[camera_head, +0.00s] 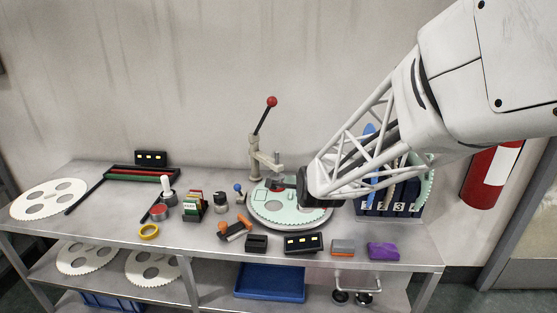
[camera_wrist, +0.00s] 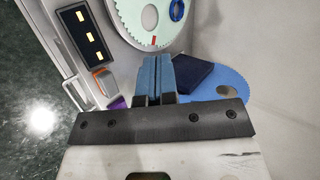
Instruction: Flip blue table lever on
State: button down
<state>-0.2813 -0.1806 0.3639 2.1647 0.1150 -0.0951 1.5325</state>
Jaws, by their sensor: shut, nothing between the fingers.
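A small lever with a blue knob (camera_head: 238,187) stands on the grey table (camera_head: 100,228), left of the round pale-green toothed plate (camera_head: 288,211). It looks roughly upright, but it is too small to tell its on or off position. I do not make it out in the wrist view. My gripper (camera_wrist: 154,62) shows blue fingers, shut together and empty. In the head view its dark end is over the right side of the plate, to the right of the lever and apart from it. The fingertips are hard to make out there.
A press with a red-knobbed lever (camera_head: 272,101) stands behind the plate. A black box with yellow lights (camera_head: 304,243), an orange-grey block (camera_head: 343,247) and a purple block (camera_head: 383,251) line the front edge. A dark knob (camera_head: 220,201) and orange-handled item (camera_head: 235,230) are near the blue lever.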

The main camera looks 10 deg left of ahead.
jog(key=w+a+f+m+t+y, duration=0.1)
jog(key=w+a+f+m, duration=0.2)
jog(key=a+f+m, duration=0.1)
jog(key=w+a+f+m+t+y, duration=0.1)
jog(key=w+a+f+m, duration=0.3)
jog(key=a, duration=0.5)
jog(key=w+a+f+m+t, duration=0.3)
jog(key=a+f+m, duration=0.2)
jog(key=a+f, duration=0.2)
jog(key=shift+w+a+f+y, duration=0.2)
jog(key=shift+w+f+y, duration=0.2)
jog(key=shift+f, duration=0.15)
jog(key=shift+w, duration=0.1)
jog(key=shift+x, duration=4.9)
jog(key=shift+r, duration=0.1)
jog(key=shift+w+r, duration=0.15)
